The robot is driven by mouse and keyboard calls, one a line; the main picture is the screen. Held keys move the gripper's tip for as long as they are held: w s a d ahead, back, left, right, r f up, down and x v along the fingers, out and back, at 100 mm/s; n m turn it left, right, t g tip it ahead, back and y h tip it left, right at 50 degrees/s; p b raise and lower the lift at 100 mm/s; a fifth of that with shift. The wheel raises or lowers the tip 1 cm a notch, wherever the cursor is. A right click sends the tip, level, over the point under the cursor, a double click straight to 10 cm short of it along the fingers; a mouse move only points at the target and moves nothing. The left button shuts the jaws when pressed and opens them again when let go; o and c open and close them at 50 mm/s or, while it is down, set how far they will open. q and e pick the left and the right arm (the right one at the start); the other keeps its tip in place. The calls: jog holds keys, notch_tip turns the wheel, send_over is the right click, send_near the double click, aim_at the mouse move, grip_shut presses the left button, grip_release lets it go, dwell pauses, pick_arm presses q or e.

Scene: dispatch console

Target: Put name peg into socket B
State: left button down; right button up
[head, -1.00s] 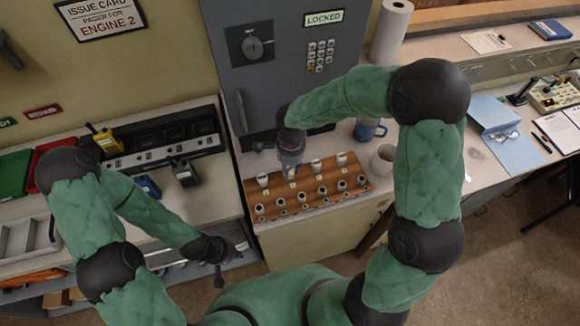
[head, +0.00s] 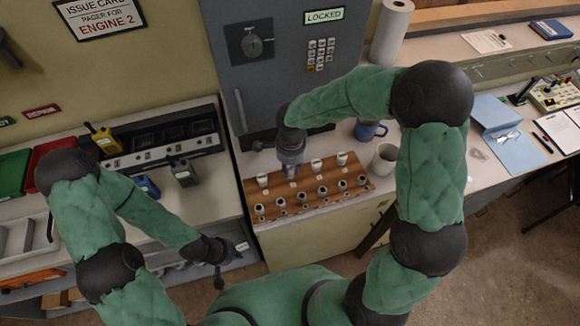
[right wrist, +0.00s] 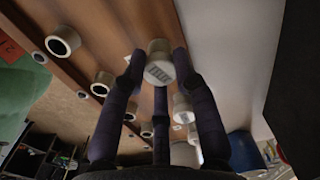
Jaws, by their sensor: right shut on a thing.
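The wooden peg board (head: 335,198) stands on the cabinet at the middle of the head view. White pegs stand along its back row, and dark-holed round sockets line its front rows. Letters on the board are too small to read, so I cannot tell which socket is B. My right gripper (head: 291,170) points down over the back row. In the right wrist view its fingers (right wrist: 158,88) are shut on a white peg (right wrist: 160,68) with a dark-marked end face. My left gripper (head: 220,268) hangs low, away from the board; its jaws are unclear.
A blue mug (head: 368,130) and a white mug (head: 385,158) stand close to the board's right. The grey locked cabinet (head: 270,75) rises behind it. Radios and a charger (head: 165,150) sit on the left counter. The blue folder (head: 505,135) lies on the right desk.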

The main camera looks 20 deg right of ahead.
jog(key=shift+f, duration=0.15)
dwell(0.4)
jog(key=o, duration=0.9)
jog(key=shift+r, duration=0.2)
jog(key=shift+r+p, duration=1.25)
jog(key=shift+r, duration=1.6)
